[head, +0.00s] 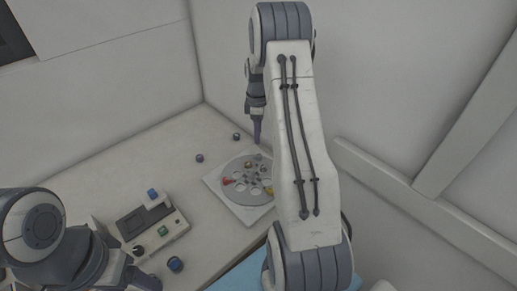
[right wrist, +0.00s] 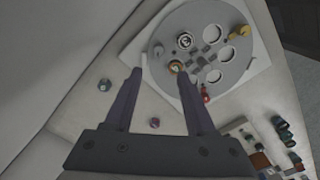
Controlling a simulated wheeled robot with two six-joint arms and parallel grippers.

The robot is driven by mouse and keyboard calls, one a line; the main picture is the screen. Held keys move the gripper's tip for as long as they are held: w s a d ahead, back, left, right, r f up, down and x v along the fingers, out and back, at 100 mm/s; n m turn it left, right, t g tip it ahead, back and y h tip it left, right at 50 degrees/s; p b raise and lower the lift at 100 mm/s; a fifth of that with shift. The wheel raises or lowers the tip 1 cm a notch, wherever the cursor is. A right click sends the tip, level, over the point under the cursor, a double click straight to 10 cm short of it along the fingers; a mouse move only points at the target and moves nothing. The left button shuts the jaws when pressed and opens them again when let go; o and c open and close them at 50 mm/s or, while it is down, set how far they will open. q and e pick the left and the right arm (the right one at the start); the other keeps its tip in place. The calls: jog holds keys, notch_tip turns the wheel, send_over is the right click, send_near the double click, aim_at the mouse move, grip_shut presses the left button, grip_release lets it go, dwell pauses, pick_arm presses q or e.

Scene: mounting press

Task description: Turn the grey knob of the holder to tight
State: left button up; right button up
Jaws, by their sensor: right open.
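The holder is a round grey disc (head: 238,189) with several round holes, on a white square plate; the disc also shows in the right wrist view (right wrist: 160,50). A red knob (right wrist: 206,96) and a yellow knob (right wrist: 238,33) sit at its rim. Small grey parts cluster at its middle; I cannot tell which is the grey knob. My right gripper (head: 257,138) points down above the disc's far edge. My left gripper (head: 145,279) is at the lower left, partly cut off.
A control unit (head: 150,225) with blue, green and black knobs stands left of the disc; a loose blue-topped piece (head: 175,264) is near it. Two small dark pieces (head: 199,158) (head: 236,136) lie behind the disc. Walls close the bench at the back. The bench's left rear is clear.

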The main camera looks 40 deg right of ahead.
aim_at(259, 155)
jog(key=f+p, duration=0.1)
jog(key=f, duration=0.2)
jog(key=f+p, duration=0.1)
jog(key=f, duration=0.6)
jog(key=shift+d+f+p, duration=0.25)
jog(key=shift+f+p, duration=0.05)
jog(key=shift+p, duration=0.1)
grip_shut()
